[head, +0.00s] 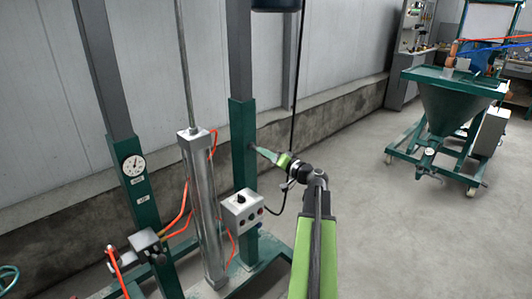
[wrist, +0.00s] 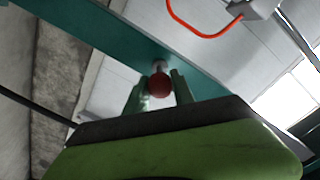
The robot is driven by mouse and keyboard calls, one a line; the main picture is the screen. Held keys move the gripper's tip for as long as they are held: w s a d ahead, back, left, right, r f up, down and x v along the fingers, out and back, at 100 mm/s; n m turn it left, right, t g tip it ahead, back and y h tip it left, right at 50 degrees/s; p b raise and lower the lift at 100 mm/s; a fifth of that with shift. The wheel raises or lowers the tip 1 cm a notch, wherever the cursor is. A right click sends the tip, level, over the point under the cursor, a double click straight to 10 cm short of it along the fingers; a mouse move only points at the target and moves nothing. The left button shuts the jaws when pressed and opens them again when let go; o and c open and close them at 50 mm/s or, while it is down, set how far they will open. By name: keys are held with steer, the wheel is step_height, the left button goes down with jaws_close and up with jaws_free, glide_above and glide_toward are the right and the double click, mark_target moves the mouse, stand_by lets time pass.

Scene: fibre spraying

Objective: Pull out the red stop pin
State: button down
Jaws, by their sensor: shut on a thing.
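The red stop pin shows in the wrist view as a round red knob (wrist: 159,84) on a short metal stem that meets the green post (wrist: 100,38). My gripper (wrist: 161,90) has a finger on each side of the knob and is shut on it. In the head view my gripper (head: 262,152) reaches left to the green post (head: 243,140), its tips at the post's right face. The pin itself cannot be made out in the head view.
A grey control box (head: 242,210) with buttons is fixed low by the post. A metal cylinder (head: 203,205) with orange hoses stands left of it. A black cable (head: 297,90) hangs behind my arm. A green hopper cart (head: 445,115) stands at the right, with clear floor between.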

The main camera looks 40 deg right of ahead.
steer(key=shift+s, duration=0.15)
steer(key=c, duration=1.4)
jaws_free()
steer(key=shift+o, duration=1.3)
steer(key=shift+s+d, duration=0.1)
steer(key=shift+s, duration=0.05)
steer(key=shift+o, duration=0.4)
steer(key=s, duration=1.7)
steer(key=shift+a, duration=0.2)
steer(key=shift+s, duration=0.1)
